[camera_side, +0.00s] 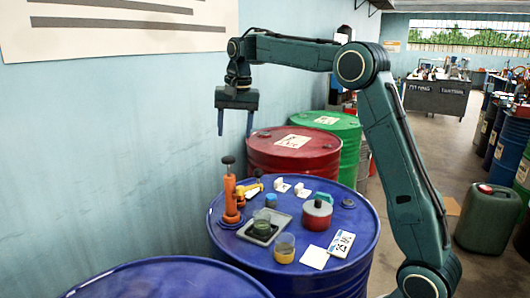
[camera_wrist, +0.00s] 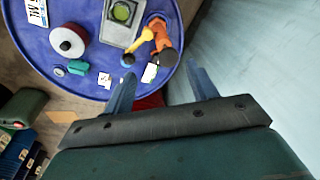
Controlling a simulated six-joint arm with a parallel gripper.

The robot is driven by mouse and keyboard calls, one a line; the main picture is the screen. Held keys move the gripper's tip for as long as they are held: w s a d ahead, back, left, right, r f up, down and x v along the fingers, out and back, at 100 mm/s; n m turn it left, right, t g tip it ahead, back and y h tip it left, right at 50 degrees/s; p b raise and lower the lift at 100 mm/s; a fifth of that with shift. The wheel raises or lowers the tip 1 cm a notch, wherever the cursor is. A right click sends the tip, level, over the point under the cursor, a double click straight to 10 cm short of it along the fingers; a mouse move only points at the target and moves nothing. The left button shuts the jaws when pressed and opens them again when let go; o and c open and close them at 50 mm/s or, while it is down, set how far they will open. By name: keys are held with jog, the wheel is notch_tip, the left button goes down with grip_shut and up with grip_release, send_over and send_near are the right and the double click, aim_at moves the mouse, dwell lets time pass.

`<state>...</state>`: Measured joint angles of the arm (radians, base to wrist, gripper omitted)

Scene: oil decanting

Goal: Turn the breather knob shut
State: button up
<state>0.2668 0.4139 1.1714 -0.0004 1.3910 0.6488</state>
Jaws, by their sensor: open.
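My gripper (camera_side: 235,128) is open and empty, pointing down high above the back left of the blue drum (camera_side: 365,235). Both fingers also show apart in the wrist view (camera_wrist: 160,76). On the drum top stands an orange pump (camera_side: 231,203) with a black knob on top and a yellow arm (camera_side: 249,187). A small blue knob-like piece (camera_side: 271,200) is right of the pump. A teal piece (camera_side: 324,198) sits near the back right, and also shows in the wrist view (camera_wrist: 78,67). I cannot tell for sure which piece is the breather knob. My gripper touches none of them.
The drum top also holds a red and grey can (camera_side: 317,216), a grey tray (camera_side: 247,240) with a dark green cup, a glass (camera_side: 285,248) and small white cards (camera_side: 301,190). Red (camera_side: 295,155) and green (camera_side: 340,128) drums stand behind. A wall borders the left.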

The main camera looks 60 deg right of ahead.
jog(key=w+d+f+m+g, duration=0.1)
jog(key=w+d+f+m, duration=0.7)
jog(key=d+f, duration=0.3)
notch_tip(320, 180, down, 3)
jog(key=shift+w+d+r+g, duration=0.1)
jog(key=shift+w+d+g, duration=0.1)
jog(key=shift+g, duration=0.2)
jog(key=shift+f, duration=6.85)
jog(key=c, duration=1)
